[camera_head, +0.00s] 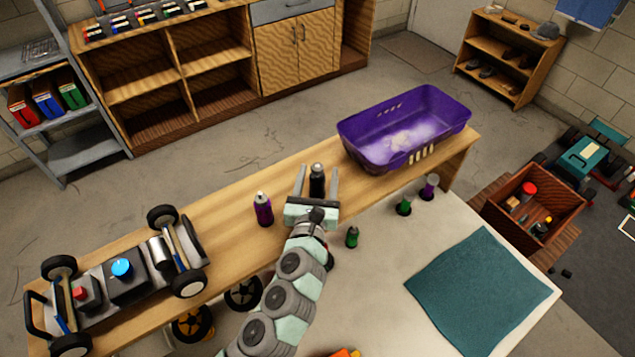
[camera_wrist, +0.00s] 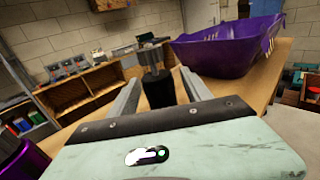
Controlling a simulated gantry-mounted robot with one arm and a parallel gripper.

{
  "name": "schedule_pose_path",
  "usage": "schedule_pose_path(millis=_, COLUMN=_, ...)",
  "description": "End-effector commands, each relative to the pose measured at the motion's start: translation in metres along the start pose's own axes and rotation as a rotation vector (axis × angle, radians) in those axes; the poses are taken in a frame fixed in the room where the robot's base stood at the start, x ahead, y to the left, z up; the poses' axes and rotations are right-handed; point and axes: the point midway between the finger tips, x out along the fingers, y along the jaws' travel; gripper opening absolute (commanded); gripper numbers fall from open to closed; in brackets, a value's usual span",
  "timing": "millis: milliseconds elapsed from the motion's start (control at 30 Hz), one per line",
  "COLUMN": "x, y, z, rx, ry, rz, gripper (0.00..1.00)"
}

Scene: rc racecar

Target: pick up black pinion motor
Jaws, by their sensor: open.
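The black pinion motor (camera_head: 317,181) stands upright on the wooden bench. My gripper (camera_head: 318,183) is open, with one finger on each side of the motor. In the wrist view the black motor (camera_wrist: 158,88) stands between the two fingers of my gripper (camera_wrist: 160,95), with a grey top and a small shaft. A gap shows between the motor and at least the left finger; whether the right finger touches it I cannot tell. The motor's lower end is hidden behind the gripper body in the wrist view.
A purple motor (camera_head: 263,209) stands to the left of my gripper. A purple bin (camera_head: 385,155) sits at the bench's right end. Green motors (camera_head: 352,237) (camera_head: 404,206) and another purple one (camera_head: 430,187) stand to the right. A car chassis (camera_head: 120,280) lies at the left.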

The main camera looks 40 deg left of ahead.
Motion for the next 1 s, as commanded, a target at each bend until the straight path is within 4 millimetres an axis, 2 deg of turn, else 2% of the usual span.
schedule_pose_path(millis=133, x=0.0117, y=-0.001, z=0.0014, rx=-0.001, ry=-0.001, rz=0.0, gripper=0.57)
schedule_pose_path(millis=400, x=0.0129, y=-0.0008, z=-0.0001, rx=0.0, ry=0.0, rz=-0.001, gripper=0.56)
schedule_pose_path(millis=1000, x=0.0128, y=-0.0008, z=0.0002, rx=0.0, ry=0.0, rz=-0.001, gripper=0.07)
